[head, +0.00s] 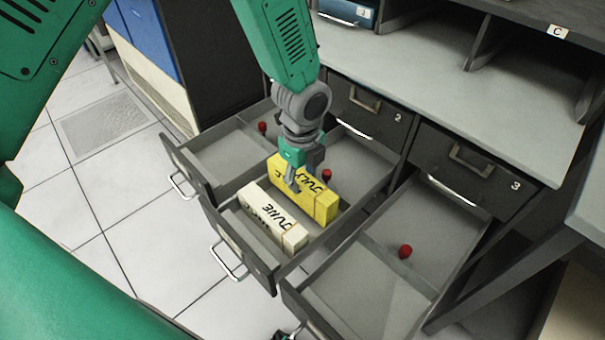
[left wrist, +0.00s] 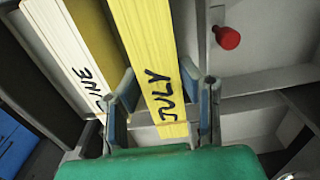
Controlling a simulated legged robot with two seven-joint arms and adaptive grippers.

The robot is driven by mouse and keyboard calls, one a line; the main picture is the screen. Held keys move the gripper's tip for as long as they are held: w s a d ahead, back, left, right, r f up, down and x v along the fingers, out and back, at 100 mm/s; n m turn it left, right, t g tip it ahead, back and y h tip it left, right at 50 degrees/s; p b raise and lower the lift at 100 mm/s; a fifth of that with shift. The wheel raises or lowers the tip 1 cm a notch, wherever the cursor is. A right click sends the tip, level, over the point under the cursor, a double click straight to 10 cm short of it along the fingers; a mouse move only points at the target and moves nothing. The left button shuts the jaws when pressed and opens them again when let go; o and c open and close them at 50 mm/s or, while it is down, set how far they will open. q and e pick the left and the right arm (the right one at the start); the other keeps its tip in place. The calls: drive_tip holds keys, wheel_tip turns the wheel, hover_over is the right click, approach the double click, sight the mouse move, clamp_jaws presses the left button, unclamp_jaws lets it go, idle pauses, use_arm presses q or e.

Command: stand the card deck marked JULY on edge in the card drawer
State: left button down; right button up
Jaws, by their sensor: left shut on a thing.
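The yellow card deck marked JULY (head: 325,208) is between the fingers of my left gripper (head: 291,186), which is shut on it. The deck is upright, its lettered card edges facing up, and it also shows in the left wrist view (left wrist: 147,55). It is within the open middle card drawer (head: 262,268), beside the cream deck marked JUNE (head: 262,220), which also shows in the left wrist view (left wrist: 65,50). Whether the JULY deck touches the drawer floor is hidden. My right gripper is not in view.
Open drawers with bare floors stand on the left (head: 205,158) and at the lower right (head: 365,300). A red knob (head: 327,174) is just behind the JULY deck; another red knob (head: 405,251) is in the right drawer. The desk top (head: 430,95) is above.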

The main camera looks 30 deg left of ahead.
use_arm(q)
drive_tip(key=shift+f+b, duration=0.55)
drive_tip(key=shift+f, duration=1)
drive_tip(key=c, duration=1)
unclamp_jaws()
wheel_tip(320, 180, up, 12)
drive_tip(key=shift+f, duration=0.1)
